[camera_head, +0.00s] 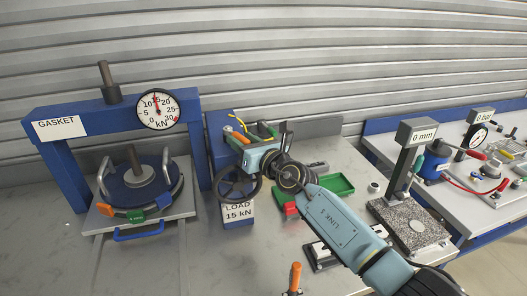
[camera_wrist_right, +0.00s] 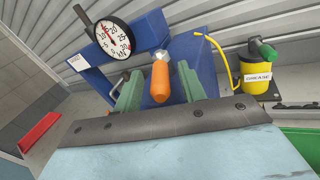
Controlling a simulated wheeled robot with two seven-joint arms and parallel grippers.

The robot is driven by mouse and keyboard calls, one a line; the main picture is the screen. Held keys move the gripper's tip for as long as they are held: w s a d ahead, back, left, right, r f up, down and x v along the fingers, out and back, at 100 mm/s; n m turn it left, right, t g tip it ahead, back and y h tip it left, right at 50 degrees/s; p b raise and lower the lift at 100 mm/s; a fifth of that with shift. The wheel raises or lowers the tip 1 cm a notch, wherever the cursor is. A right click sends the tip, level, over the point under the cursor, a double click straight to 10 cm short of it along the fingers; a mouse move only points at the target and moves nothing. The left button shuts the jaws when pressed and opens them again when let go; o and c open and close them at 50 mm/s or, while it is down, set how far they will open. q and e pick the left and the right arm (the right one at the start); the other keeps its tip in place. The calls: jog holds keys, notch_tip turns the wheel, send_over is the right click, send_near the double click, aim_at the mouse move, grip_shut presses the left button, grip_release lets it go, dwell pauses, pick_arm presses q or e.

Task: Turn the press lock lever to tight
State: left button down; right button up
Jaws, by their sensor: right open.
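The press lock lever has an orange grip, which shows in the wrist view (camera_wrist_right: 160,80) in front of the blue press. In the head view its orange end (camera_head: 240,137) shows at the blue housing right of the press frame. My right gripper (camera_wrist_right: 159,88) is open, its green fingers on either side of the orange grip. I cannot tell whether they touch it. In the head view my right gripper (camera_head: 232,136) reaches up and left over the handwheel (camera_head: 238,184), hiding most of the lever. Its tight marking is not visible. My left gripper is not in view.
The blue press frame (camera_head: 62,112) carries a kN gauge (camera_head: 157,108) reading about 15. A LOAD 15 kN sign (camera_head: 238,212) stands below the handwheel. A yellow grease can (camera_wrist_right: 256,72) is close on the right. A green tray (camera_head: 340,184) and granite gauge stand (camera_head: 412,222) lie further right.

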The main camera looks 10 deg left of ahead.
jog(key=p+v, duration=0.1)
jog(key=v, duration=0.1)
jog(key=p+v, duration=0.2)
jog(key=shift+r, duration=0.2)
jog(key=v, duration=0.8)
jog(key=shift+s+p, duration=0.2)
jog(key=shift+p, duration=0.25)
jog(key=shift+d+f, duration=0.1)
jog(key=shift+d, duration=0.05)
